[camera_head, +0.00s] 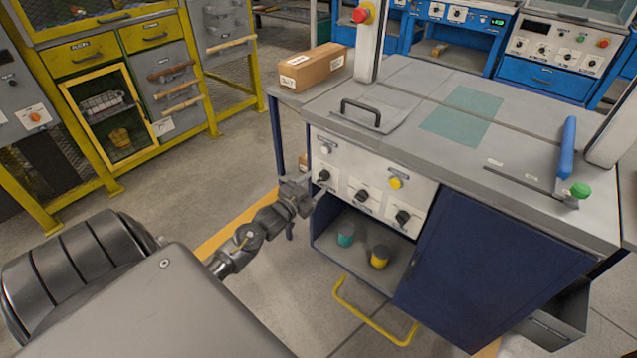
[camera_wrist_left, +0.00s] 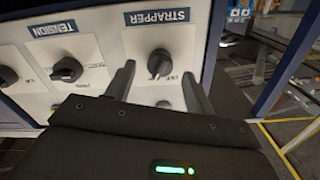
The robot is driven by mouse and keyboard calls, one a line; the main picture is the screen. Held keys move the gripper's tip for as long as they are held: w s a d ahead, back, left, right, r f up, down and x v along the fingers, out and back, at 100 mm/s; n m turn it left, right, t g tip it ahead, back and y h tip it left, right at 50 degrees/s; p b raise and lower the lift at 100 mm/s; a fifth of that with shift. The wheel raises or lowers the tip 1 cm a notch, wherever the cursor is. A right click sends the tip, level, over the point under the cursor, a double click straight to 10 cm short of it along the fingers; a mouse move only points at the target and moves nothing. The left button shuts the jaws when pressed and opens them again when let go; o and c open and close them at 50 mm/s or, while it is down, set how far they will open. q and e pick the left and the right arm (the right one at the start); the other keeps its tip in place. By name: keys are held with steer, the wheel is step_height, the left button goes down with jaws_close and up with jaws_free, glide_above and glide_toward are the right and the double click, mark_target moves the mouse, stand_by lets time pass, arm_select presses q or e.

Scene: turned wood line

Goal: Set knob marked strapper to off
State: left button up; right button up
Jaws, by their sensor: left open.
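The knob marked STRAPPER (camera_wrist_left: 160,63) is a black pointer knob on the pale control panel (camera_wrist_left: 90,30). In the left wrist view its label sits just above it. In the head view it is the leftmost black knob (camera_head: 324,175) on the grey-topped bench's front. My left gripper (camera_head: 306,192) is open in front of it. In the left wrist view the two fingers of the left gripper (camera_wrist_left: 158,84) lie either side of the knob; whether they touch it I cannot tell. Part of the lettering near the knob is hard to read. My right gripper does not show.
The TENSION knob (camera_wrist_left: 66,69) is beside it. A yellow button (camera_head: 396,183) and another black knob (camera_head: 403,217) share the panel. Below are an open shelf with teal (camera_head: 346,235) and yellow (camera_head: 379,257) items and a protruding yellow handle (camera_head: 372,318). Open floor lies left.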

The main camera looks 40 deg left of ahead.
arm_select(q)
steer(key=shift+w, duration=1)
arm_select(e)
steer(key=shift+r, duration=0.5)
arm_select(q)
steer(key=c, duration=1)
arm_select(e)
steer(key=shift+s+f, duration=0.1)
arm_select(q)
steer(key=n+p, duration=0.5)
steer(key=n, duration=0.1)
steer(key=shift+r, duration=0.15)
steer(key=n+p, duration=0.2)
steer(key=n, duration=0.3)
steer(key=shift+p, duration=0.4)
steer(key=shift+n, duration=0.6)
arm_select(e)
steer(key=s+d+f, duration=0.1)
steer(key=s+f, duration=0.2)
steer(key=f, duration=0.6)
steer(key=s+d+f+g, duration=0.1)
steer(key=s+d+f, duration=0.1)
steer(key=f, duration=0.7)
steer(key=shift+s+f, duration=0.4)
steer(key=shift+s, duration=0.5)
arm_select(q)
steer(key=shift+f, duration=0.2)
